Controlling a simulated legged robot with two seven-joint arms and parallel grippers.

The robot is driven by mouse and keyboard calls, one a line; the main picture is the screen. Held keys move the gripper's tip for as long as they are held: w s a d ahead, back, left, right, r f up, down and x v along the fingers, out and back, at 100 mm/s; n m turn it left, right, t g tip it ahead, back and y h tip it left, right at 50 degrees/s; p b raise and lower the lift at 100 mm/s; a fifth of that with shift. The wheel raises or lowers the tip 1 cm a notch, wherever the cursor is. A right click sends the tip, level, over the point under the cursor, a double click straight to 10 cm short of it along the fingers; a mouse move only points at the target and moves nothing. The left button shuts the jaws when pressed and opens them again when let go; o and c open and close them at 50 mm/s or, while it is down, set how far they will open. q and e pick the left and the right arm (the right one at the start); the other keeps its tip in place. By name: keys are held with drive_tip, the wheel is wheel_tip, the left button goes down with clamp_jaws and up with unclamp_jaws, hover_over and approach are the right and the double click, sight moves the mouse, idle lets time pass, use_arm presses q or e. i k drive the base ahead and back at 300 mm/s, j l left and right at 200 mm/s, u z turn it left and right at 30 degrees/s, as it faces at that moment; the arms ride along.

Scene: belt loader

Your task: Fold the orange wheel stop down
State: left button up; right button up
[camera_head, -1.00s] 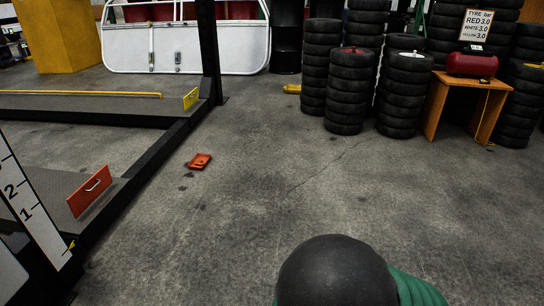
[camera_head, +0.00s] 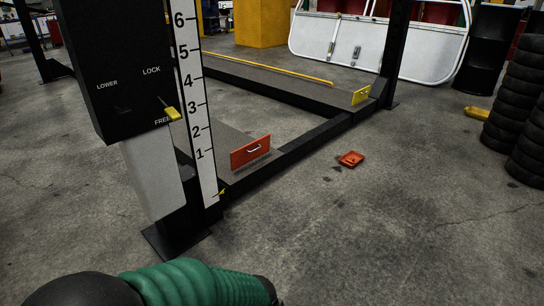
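The orange wheel stop (camera_head: 238,158) is a flat orange plate with a pale handle on its face. It stands raised at the near end of the lift's near runway (camera_head: 222,140), just right of the numbered post. Part of my own arm, black and green, shows along the bottom edge, well below and apart from the wheel stop. Neither of my grippers can be made out in the view.
A black control box (camera_head: 110,60) marked LOWER, LOCK and FREE, with a yellow-tipped lever (camera_head: 172,113), stands left of the numbered scale (camera_head: 190,85). A yellow stop (camera_head: 361,96) is on the far runway. The right foreground floor is clear.

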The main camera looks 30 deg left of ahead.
sight(240, 158)
drive_tip(key=u, duration=1.2)
